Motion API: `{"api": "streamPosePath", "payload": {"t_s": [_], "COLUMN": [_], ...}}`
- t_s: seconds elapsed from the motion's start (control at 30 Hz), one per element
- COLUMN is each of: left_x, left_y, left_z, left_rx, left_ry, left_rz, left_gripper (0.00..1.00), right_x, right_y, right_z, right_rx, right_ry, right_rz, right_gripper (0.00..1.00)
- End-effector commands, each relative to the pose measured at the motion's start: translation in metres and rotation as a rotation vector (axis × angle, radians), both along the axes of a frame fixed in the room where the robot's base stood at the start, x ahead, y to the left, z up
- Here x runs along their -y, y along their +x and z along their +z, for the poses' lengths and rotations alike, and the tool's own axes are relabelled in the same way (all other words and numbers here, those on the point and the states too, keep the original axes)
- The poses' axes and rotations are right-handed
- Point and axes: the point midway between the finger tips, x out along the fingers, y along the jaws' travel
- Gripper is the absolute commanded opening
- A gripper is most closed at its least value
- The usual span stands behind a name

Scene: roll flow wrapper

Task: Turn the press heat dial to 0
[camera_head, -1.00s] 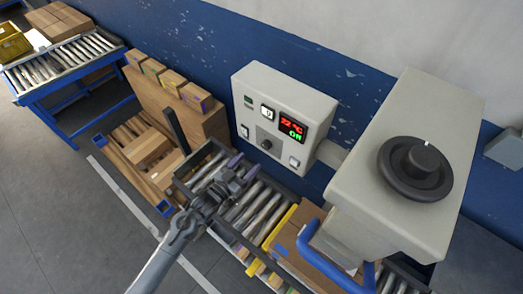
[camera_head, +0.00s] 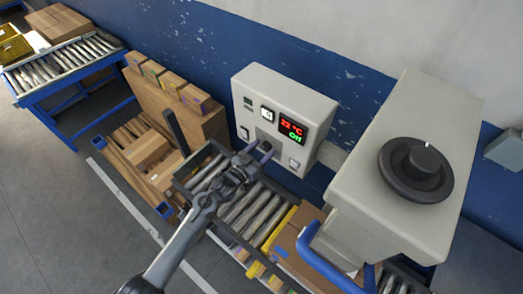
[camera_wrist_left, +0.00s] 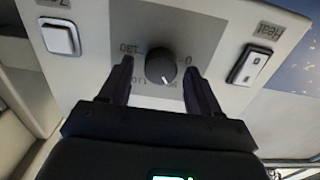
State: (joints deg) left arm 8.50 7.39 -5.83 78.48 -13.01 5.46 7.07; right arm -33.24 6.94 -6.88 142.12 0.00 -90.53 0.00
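The round dark heat dial (camera_wrist_left: 161,66) is on the front of the grey control box (camera_head: 285,95). In the wrist view its white pointer line faces down and slightly right, away from the upside-down "0" mark (camera_wrist_left: 184,58) at upper right. My left gripper (camera_head: 262,151) is in front of the box; in the wrist view its two dark fingers are open, one on each side of the dial, with gaps visible between. In the head view the fingers partly hide the dial. The display (camera_head: 291,129) reads 22 °C in red and "Off" in green. My right gripper is not in view.
A "Heat" rocker switch (camera_wrist_left: 248,64) and a white button (camera_wrist_left: 60,38) flank the dial closely. A roller conveyor (camera_head: 245,205) with boxes lies below the control box. A large grey housing (camera_head: 410,170) with a black round knob and blue handle stands at right.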

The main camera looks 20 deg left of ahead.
Motion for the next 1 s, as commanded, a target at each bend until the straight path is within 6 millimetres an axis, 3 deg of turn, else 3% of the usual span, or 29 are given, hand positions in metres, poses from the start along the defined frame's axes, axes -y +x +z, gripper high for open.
{"api": "streamPosePath", "payload": {"t_s": [0.03,0.33,0.67,1.0], "left_x": [0.000,0.000,0.000,0.000], "left_y": [0.000,0.000,0.000,0.000], "left_z": [0.000,0.000,0.001,0.002], "left_rx": [0.000,0.000,-0.014,-0.084], "left_ry": [0.000,0.000,-0.045,-0.263], "left_rz": [0.000,0.000,0.001,0.000], "left_gripper": [0.54,0.09,0.09,0.09], "right_x": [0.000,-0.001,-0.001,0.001], "right_y": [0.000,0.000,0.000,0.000], "right_z": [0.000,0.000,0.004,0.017], "right_rx": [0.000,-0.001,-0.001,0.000], "right_ry": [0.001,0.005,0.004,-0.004], "right_rz": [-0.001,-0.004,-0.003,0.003], "right_gripper": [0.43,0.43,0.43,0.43]}}
